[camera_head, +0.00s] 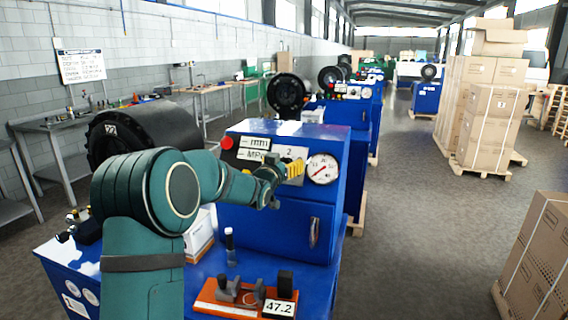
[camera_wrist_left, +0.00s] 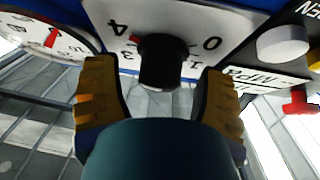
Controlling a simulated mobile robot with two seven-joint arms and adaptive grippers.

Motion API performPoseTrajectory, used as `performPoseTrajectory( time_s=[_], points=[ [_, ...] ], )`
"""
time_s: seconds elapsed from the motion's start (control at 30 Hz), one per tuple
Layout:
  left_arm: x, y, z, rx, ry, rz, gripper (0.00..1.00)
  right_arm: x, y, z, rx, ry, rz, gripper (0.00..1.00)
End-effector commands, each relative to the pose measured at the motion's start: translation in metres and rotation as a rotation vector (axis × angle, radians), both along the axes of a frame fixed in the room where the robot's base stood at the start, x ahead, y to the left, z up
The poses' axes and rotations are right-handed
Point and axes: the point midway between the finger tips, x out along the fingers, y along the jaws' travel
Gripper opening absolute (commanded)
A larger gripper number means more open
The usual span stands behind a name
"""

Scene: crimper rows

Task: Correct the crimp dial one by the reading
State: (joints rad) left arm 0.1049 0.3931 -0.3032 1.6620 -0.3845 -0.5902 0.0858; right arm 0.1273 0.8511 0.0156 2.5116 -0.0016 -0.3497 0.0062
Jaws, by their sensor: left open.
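The crimp dial shows in the left wrist view as a black knob (camera_wrist_left: 163,62) on a pale plate marked 0, 1, 3 and 4, with a red mark near the 3 and 4. In the head view my gripper hides the knob. My left gripper (camera_head: 290,171) is open at the front of the blue crimper (camera_head: 328,144). Its yellow fingers stand on either side of the knob; I cannot tell whether they touch it. A card reading 47.2 (camera_head: 279,308) lies on the orange gauge stand (camera_head: 224,298) on the bench. My right gripper is not in view.
A round white gauge (camera_head: 322,168) with a red needle sits right of the dial. A red button (camera_head: 227,142) and mm and MPa labels sit left of it. A dark bottle (camera_head: 230,245) stands on the bench. Cardboard boxes (camera_head: 538,262) stand right; the aisle is clear.

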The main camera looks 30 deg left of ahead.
Motion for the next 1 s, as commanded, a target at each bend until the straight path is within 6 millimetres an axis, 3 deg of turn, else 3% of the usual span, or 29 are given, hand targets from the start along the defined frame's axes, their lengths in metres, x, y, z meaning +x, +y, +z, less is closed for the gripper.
performPoseTrajectory(
  time_s=[0.3, 0.5, 1.0],
  points=[
    [0.002, 0.0, 0.0, 0.0, 0.0, 0.0, 0.68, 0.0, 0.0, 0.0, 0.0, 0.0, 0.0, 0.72],
    [0.001, 0.0, 0.0, 0.0, 0.0, 0.0, 0.02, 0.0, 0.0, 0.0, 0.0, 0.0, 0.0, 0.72],
    [0.002, 0.0, -0.001, -0.052, -0.015, 0.034, 0.01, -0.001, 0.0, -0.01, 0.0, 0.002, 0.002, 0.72]
  ],
)
